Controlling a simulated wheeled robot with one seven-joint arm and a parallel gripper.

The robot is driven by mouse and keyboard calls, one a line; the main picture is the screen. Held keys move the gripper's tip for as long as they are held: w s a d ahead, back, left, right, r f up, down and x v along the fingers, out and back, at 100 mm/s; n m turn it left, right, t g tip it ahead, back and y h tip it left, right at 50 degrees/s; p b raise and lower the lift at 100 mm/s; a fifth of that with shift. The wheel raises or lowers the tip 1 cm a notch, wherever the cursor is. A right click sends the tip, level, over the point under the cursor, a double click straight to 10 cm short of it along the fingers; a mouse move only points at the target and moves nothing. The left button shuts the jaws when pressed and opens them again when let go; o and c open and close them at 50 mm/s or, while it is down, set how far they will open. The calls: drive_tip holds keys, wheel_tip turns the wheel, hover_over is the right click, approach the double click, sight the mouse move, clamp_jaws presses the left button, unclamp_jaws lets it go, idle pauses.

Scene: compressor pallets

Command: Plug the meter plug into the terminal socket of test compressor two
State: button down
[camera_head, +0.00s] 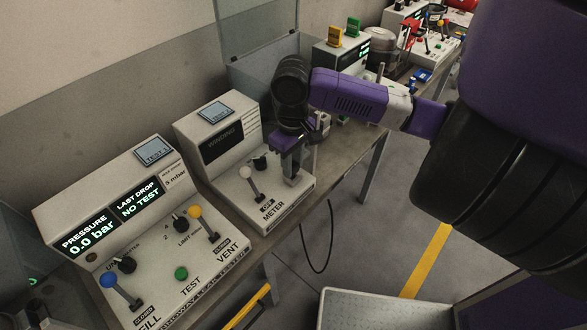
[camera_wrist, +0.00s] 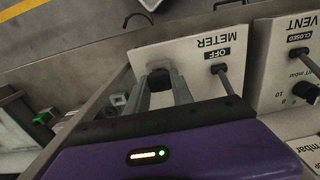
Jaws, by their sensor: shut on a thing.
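My gripper (camera_head: 291,178) is low over the right part of the winding meter (camera_head: 245,155), pointing down. In the wrist view the fingers (camera_wrist: 160,88) are shut on a small black plug (camera_wrist: 158,77) at the meter's white panel (camera_wrist: 195,50). I take it to be the meter plug; I cannot tell whether it still sits in its holder. In the head view the plug is hidden by the fingers. A black cable (camera_head: 330,240) hangs in a loop below the bench edge. Neither test compressor two nor its terminal socket can be made out for certain.
The meter's lever (camera_head: 252,183) stands close left of my gripper, by the OFF label. A pressure test box (camera_head: 150,225) stands at the left. Behind are a glass panel (camera_head: 255,45), a grey cylinder-shaped unit (camera_head: 382,48) and a box with yellow and green blocks (camera_head: 340,55).

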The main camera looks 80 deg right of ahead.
drive_tip(key=shift+r+p, duration=1.8)
drive_tip(key=shift+r, duration=0.35)
